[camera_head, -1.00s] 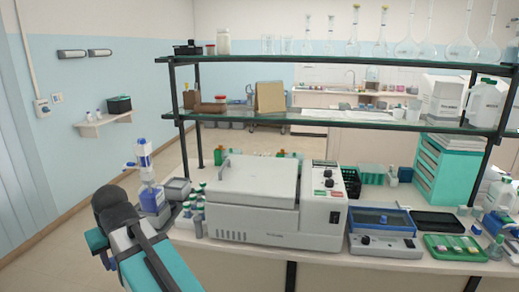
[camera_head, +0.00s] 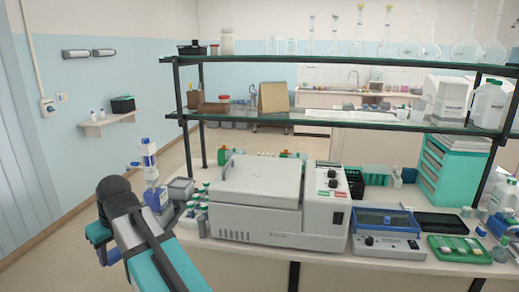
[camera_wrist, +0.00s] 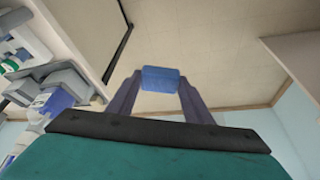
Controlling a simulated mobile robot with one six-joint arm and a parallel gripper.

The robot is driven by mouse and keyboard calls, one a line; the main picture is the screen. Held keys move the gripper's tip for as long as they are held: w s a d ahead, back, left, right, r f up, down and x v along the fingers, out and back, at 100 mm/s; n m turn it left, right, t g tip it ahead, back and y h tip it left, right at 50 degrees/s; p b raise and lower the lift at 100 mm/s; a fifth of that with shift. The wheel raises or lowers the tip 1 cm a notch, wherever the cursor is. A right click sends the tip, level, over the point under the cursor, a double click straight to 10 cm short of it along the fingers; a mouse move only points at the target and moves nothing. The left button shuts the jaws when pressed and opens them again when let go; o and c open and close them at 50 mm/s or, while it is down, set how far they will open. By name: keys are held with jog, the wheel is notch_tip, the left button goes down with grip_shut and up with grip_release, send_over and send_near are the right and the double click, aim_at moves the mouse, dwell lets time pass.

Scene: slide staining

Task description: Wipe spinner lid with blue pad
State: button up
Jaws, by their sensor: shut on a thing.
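My gripper (camera_wrist: 161,84) is shut on the blue pad (camera_wrist: 161,78), a small rectangular block held between the two fingertips in the wrist view. Floor lies behind the pad there, and it touches nothing else. The spinner, a large pale grey machine (camera_head: 253,224), stands on the bench to the right of my arm. Its lid (camera_head: 258,180) appears shut, with a handle at its left. The pad is apart from the lid.
Left of the spinner stand a blue-and-white dispenser bottle (camera_head: 155,190) and several small bottles (camera_head: 197,206). A device with a blue frame (camera_head: 388,219) and a green tray (camera_head: 459,247) are to its right. A two-tier shelf (camera_head: 345,121) hangs over the bench.

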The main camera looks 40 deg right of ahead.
jog(key=w+d+r, duration=0.3)
jog(key=d+r, duration=0.1)
jog(key=d, duration=0.5)
jog(key=w+d+r, duration=0.3)
jog(key=w+d, duration=0.1)
jog(key=d, duration=0.5)
jog(key=w+d+r, duration=0.3)
jog(key=d+r, duration=0.1)
jog(key=d, duration=0.4)
jog(key=s+d+r, duration=0.1)
jog(key=d, duration=0.5)
jog(key=s+d+r+m, duration=0.1)
jog(key=s+d+r, duration=0.1)
jog(key=d, duration=0.4)
jog(key=s+d+r+m+p, duration=0.1)
jog(key=d, duration=0.5)
jog(key=shift+s+d+r+h, duration=0.15)
jog(key=shift+s+d+h, duration=0.05)
jog(key=shift+d+h, duration=0.1)
jog(key=s+d+r+m, duration=0.1)
jog(key=s+d+m, duration=0.1)
jog(key=s+d, duration=0.5)
jog(key=d, duration=0.3)
jog(key=shift+s+d+r+h, duration=0.2)
jog(key=shift+s+d+h, duration=0.15)
jog(key=shift+s+h, duration=0.05)
